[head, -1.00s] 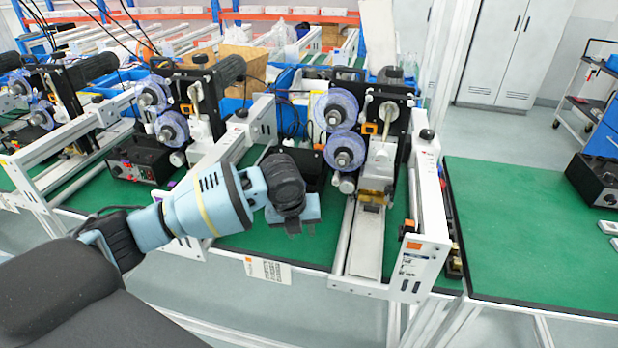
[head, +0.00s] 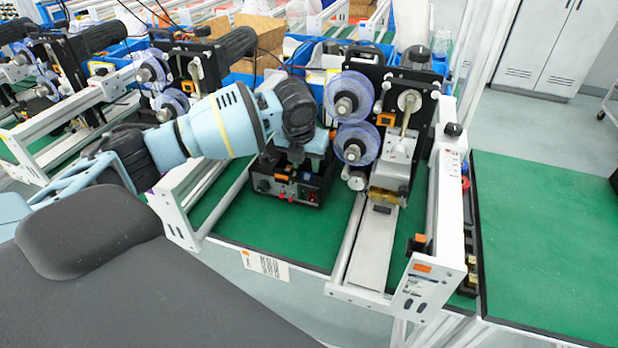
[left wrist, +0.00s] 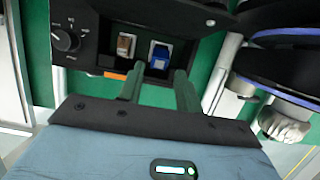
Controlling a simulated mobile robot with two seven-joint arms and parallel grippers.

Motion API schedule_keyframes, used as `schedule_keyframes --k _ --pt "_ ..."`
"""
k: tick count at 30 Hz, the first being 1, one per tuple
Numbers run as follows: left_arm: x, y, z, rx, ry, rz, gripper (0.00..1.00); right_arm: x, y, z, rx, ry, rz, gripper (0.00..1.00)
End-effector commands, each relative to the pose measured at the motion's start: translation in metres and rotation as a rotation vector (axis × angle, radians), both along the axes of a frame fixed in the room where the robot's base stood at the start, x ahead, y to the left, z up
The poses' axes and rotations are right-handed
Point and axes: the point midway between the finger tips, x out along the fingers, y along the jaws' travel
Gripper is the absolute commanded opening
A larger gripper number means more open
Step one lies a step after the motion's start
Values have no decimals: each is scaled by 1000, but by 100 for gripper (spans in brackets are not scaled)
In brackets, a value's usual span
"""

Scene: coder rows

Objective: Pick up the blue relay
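The blue relay (left wrist: 160,55) sits upright in a slot of the black control box (left wrist: 98,70) in the left wrist view. A brown and white relay (left wrist: 125,45) stands in the slot to its left. My left gripper (left wrist: 159,78) is open, its two green-tinted fingers apart, with the blue relay seen between and just beyond their tips. Nothing is between the fingers. In the head view my left gripper (head: 300,170) is over the control box (head: 293,190), and the arm hides part of it; the blue relay cannot be made out there. My right gripper is not in view.
A coder machine with clear blue-rimmed reels (head: 352,118) stands close to the right of the box. A white frame rail (head: 210,172) runs to the left. Green bench (head: 275,235) lies bare in front. Another bench at right (head: 545,220) is mostly clear.

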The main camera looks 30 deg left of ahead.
Motion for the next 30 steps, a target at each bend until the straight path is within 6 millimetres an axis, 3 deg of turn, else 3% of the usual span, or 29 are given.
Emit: schedule_keyframes --k 4,13,22,30 --pt "3 1 -8 1 0 0 35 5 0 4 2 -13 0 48" --pt "15 3 -45 -1 1 1 35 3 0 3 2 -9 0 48" --pt "16 4 -48 0 -2 0 35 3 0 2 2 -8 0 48" --pt "16 4 -48 0 -2 0 0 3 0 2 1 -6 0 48"
